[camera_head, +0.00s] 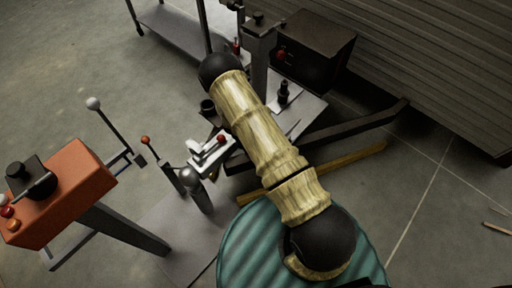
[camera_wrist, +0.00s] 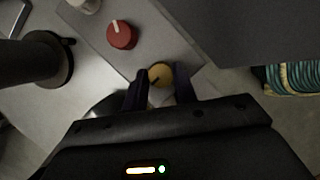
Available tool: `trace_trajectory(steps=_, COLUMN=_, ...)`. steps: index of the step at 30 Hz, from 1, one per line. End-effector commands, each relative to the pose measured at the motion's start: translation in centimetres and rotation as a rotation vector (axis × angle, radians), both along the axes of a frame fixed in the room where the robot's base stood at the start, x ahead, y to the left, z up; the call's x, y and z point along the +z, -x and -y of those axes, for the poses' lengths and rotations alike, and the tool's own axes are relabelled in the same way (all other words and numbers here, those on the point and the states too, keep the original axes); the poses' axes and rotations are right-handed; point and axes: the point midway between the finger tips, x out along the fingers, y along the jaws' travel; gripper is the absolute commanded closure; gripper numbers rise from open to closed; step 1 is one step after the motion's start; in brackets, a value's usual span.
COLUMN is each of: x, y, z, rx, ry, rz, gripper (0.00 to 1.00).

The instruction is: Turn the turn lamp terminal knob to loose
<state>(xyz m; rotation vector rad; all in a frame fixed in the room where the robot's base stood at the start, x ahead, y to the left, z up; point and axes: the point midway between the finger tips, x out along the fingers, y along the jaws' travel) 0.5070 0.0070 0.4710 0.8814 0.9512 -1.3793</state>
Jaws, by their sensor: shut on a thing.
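In the wrist view, a round yellow knob (camera_wrist: 160,72) with a dark pointer line sits near the edge of a grey metal plate (camera_wrist: 185,52). My gripper (camera_wrist: 160,84) has one finger on each side of it and is shut on it. A red knob (camera_wrist: 122,34) with a pale pointer mark stands on the same plate, up and to the left, clear of the fingers. I cannot read any label that tells which is the turn lamp terminal knob.
In the head view, an orange control box (camera_head: 70,195) stands at left beside a lever with a white ball (camera_head: 93,103). A red-tipped lever (camera_head: 146,140) stands near the arm. A dark box (camera_head: 318,45) is at the back. Open concrete floor lies at upper left.

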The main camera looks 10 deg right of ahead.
Motion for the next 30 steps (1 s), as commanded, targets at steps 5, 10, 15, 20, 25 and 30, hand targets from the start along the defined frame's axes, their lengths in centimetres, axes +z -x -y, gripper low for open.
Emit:
trace_trajectory(steps=5, x=0.0, y=-0.1, z=0.0, rx=0.003, ry=0.000, rz=0.001, gripper=0.95)
trace_trajectory(steps=10, x=0.0, y=-0.1, z=0.0, rx=0.000, ry=0.000, rz=0.001, gripper=0.50)
trace_trajectory(steps=15, x=0.0, y=0.0, z=0.0, rx=0.000, ry=0.000, rz=0.000, gripper=0.50)
trace_trajectory(steps=20, x=0.4, y=-0.1, z=-0.1, rx=0.000, ry=0.000, rz=0.001, gripper=0.50)
trace_trajectory(steps=25, x=2.3, y=-0.2, z=-0.9, rx=0.001, ry=-0.001, rz=0.002, gripper=0.50)
trace_trajectory(steps=30, x=5.3, y=-0.3, z=-2.1, rx=-0.001, ry=-0.002, rz=0.004, gripper=0.50)
